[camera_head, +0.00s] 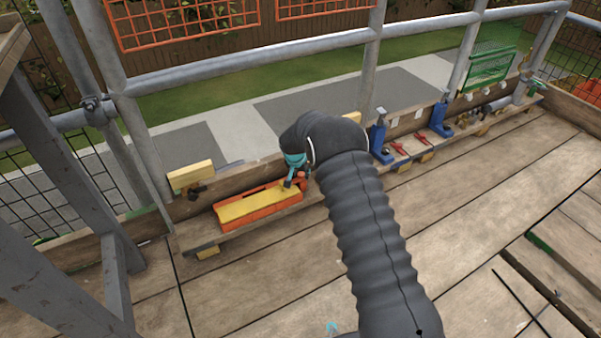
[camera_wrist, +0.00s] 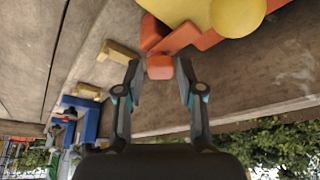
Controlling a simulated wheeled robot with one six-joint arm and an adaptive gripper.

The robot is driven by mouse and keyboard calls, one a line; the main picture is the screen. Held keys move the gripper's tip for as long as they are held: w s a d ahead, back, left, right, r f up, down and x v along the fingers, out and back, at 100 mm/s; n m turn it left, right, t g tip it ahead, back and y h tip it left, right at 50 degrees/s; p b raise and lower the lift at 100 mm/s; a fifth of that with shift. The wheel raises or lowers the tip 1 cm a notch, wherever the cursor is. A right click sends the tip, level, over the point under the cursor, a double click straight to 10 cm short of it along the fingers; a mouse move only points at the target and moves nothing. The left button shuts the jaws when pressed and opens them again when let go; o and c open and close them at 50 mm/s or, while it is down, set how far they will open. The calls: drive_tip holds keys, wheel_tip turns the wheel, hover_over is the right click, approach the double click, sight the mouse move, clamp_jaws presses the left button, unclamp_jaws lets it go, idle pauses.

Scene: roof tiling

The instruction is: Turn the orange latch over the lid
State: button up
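An orange box (camera_head: 262,212) with a yellow lid (camera_head: 245,207) sits on the plank ledge by the railing. Its orange latch (camera_wrist: 160,67) is at the box's right end in the head view. In the wrist view, the lid's yellow part (camera_wrist: 190,10) and a round yellow part (camera_wrist: 237,14) show at the top. My gripper (camera_wrist: 159,66) is at the latch, with one finger on each side of its orange end. The fingers are partly open, and narrow gaps seem to remain beside the latch. In the head view my arm and wrist hide part of the gripper (camera_head: 292,178).
Blue stands (camera_head: 379,138) and red-handled tools (camera_head: 399,149) stand to the right along the ledge. A yellow block (camera_head: 190,174) sits behind the box at left. Metal railing runs behind. The plank floor in front is clear.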

drive_tip(key=shift+o, duration=0.5)
drive_tip(key=shift+r, duration=0.25)
drive_tip(key=v, duration=1.1)
drive_tip(key=shift+s+r, duration=0.2)
